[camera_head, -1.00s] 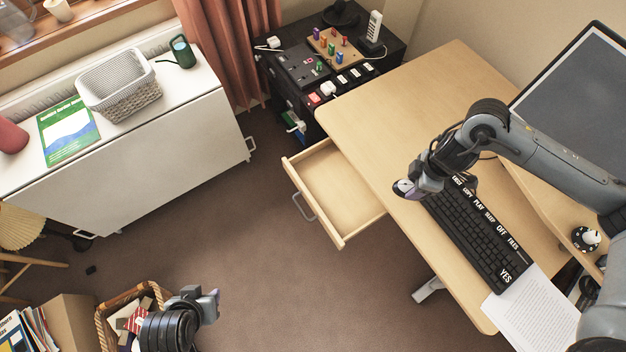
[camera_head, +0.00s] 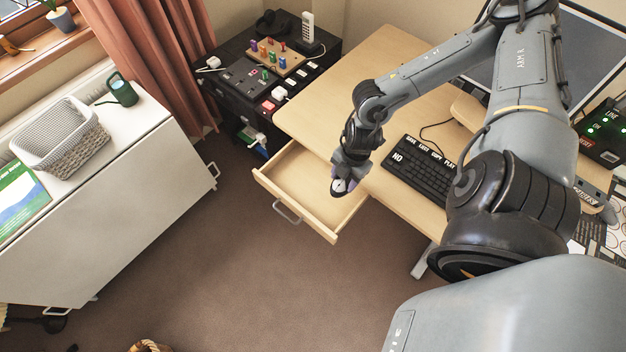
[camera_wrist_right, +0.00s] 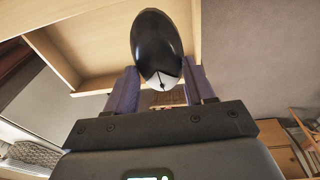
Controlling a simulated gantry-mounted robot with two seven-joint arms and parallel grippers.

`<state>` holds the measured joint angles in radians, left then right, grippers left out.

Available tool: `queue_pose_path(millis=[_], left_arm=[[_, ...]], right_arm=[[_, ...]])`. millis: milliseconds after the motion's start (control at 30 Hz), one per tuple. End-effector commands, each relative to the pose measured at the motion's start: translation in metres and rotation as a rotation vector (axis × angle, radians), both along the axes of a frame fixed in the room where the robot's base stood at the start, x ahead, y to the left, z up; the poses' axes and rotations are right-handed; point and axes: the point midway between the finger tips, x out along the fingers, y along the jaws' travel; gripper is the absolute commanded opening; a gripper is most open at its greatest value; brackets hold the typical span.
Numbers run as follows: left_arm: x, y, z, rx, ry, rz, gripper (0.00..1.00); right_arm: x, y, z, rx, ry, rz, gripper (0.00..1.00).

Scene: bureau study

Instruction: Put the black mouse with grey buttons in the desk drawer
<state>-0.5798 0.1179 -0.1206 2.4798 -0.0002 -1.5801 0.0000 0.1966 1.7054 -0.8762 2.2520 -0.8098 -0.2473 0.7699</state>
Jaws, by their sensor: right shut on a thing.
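My right gripper (camera_head: 345,180) is shut on the black mouse with grey buttons. In the right wrist view the mouse (camera_wrist_right: 155,45) sits between the two fingers, its black back upward in the picture and its grey buttons toward the gripper. In the head view the mouse (camera_head: 341,186) is small and partly covered by the gripper, over the right part of the open desk drawer (camera_head: 300,180). The drawer looks empty where it shows; its right part is hidden behind the gripper. My left gripper is out of view.
The desk (camera_head: 345,90) holds a black keyboard (camera_head: 425,172) and a monitor. A black cabinet (camera_head: 235,90) with small items stands behind the drawer. A white cabinet (camera_head: 120,205) with a basket (camera_head: 62,135) is at left. Floor in front of the drawer is clear.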

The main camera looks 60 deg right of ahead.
Motion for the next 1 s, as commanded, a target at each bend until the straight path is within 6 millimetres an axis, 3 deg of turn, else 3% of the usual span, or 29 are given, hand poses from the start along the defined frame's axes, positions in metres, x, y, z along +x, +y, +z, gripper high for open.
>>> queue_pose_path(millis=[100,233,700,1000], left_arm=[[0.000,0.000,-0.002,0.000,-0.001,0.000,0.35],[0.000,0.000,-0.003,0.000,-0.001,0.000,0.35],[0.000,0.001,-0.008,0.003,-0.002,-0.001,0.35],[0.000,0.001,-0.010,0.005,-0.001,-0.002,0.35]], right_arm=[[-0.006,-0.004,-0.006,0.000,-0.003,-0.003,0.00],[0.002,-0.002,-0.015,0.001,-0.010,-0.003,0.00],[0.083,0.008,-0.063,0.003,-0.011,-0.005,0.00],[0.105,0.009,-0.077,0.000,-0.006,-0.003,0.00]])
